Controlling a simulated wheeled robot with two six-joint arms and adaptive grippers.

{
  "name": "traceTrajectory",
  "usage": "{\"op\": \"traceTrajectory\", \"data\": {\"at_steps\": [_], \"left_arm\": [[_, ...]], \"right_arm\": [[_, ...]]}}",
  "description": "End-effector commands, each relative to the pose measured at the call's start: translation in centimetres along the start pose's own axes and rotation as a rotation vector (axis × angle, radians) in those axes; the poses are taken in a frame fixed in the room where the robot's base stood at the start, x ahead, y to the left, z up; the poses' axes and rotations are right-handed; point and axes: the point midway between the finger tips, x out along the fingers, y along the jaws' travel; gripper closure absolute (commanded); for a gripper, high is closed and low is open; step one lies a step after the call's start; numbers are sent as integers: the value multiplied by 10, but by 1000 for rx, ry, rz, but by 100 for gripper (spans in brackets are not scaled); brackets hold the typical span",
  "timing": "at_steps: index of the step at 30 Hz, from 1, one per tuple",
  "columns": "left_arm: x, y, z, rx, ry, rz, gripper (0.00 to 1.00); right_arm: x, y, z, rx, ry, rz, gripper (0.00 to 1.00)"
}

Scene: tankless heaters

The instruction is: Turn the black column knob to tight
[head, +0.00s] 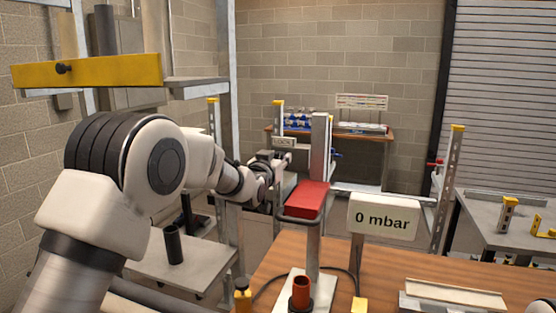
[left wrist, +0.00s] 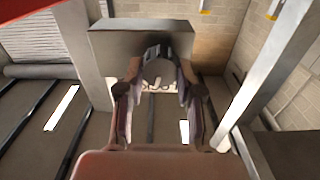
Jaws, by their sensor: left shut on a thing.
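My left gripper (head: 278,161) reaches in from the left, beside the grey upright column (head: 320,148), above and left of the red block (head: 306,199). The left wrist view shows its two fingers closing in toward a small dark rounded piece (left wrist: 158,54) in front of a grey block (left wrist: 140,38). This dark piece looks like the black column knob, and the jaws are shut on it. The fingers hide most of it, and its turn position cannot be read. In the head view the knob is hidden by the gripper. My right gripper is not in view.
A white display reading 0 mbar (head: 383,217) stands right of the column on the wooden table (head: 400,265). A red cup-like part (head: 300,291) stands at the column's foot. A black cylinder (head: 173,245) stands on a grey table at left. A yellow bar (head: 90,70) hangs upper left.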

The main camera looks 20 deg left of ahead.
Motion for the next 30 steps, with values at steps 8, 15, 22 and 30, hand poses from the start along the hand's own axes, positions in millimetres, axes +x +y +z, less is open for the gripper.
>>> {"op": "traceTrajectory", "data": {"at_steps": [8,15,22,30], "left_arm": [[0,0,3,107,0,0,99],[0,1,4,294,1,0,99],[0,2,4,512,1,0,99],[0,2,4,769,1,-1,99]], "right_arm": [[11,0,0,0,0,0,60],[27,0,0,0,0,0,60],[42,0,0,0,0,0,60],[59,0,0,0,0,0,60]]}}
